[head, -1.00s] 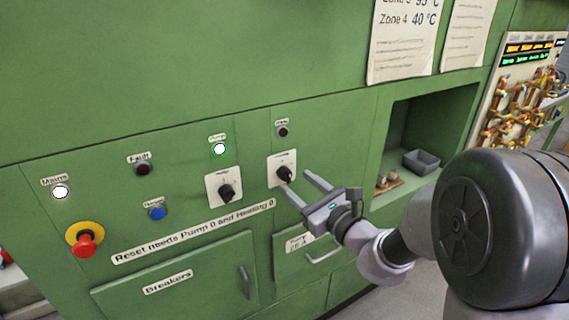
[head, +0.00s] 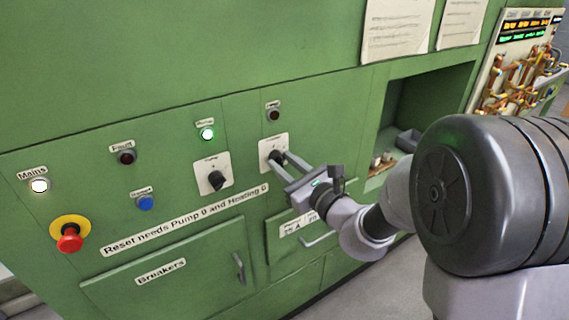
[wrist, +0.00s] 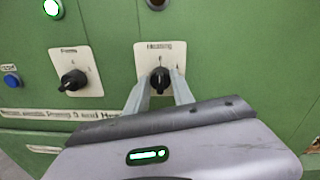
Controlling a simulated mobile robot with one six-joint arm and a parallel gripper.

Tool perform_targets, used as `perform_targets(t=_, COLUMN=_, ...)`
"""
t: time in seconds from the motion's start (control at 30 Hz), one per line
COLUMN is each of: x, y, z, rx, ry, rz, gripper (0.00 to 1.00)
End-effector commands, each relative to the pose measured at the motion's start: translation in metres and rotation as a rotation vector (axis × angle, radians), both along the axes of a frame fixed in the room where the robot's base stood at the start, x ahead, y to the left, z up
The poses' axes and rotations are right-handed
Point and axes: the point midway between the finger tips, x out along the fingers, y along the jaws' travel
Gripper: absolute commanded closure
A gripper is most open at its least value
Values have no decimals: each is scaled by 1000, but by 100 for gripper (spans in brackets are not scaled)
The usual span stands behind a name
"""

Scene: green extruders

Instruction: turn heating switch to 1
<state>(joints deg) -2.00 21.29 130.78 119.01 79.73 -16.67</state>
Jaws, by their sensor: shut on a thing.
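The heating switch is a black rotary knob (wrist: 159,82) on a white plate (wrist: 152,54) labelled Heating, on the green panel. In the wrist view the knob looks roughly upright; the marks around it are too small to read. In the head view the same white plate (head: 272,143) is partly covered by my gripper (head: 279,159). My gripper, also in the wrist view (wrist: 160,78), has one finger on each side of the knob and is shut on it. The lamp above the switch (head: 273,115) is dark.
The pump switch (head: 216,180) is just left, under a lit green lamp (head: 207,134). Further left are a blue button (head: 145,203) and a red emergency stop (head: 70,238). A drawer handle (head: 320,238) sticks out below my gripper. An open recess (head: 425,105) lies to the right.

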Motion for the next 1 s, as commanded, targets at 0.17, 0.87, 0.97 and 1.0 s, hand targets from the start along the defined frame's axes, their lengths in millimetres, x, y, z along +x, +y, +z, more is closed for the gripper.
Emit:
perform_targets(t=0.17, x=0, y=0, z=1, rx=36, ry=26, rz=1, gripper=100)
perform_targets(t=0.87, x=1, y=-1, z=3, rx=528, ry=360, rz=1, gripper=100)
perform_targets(t=0.97, x=1, y=-1, z=2, rx=600, ry=408, rz=1, gripper=100)
perform_targets(t=1.0, x=1, y=-1, z=3, rx=628, ry=425, rz=1, gripper=100)
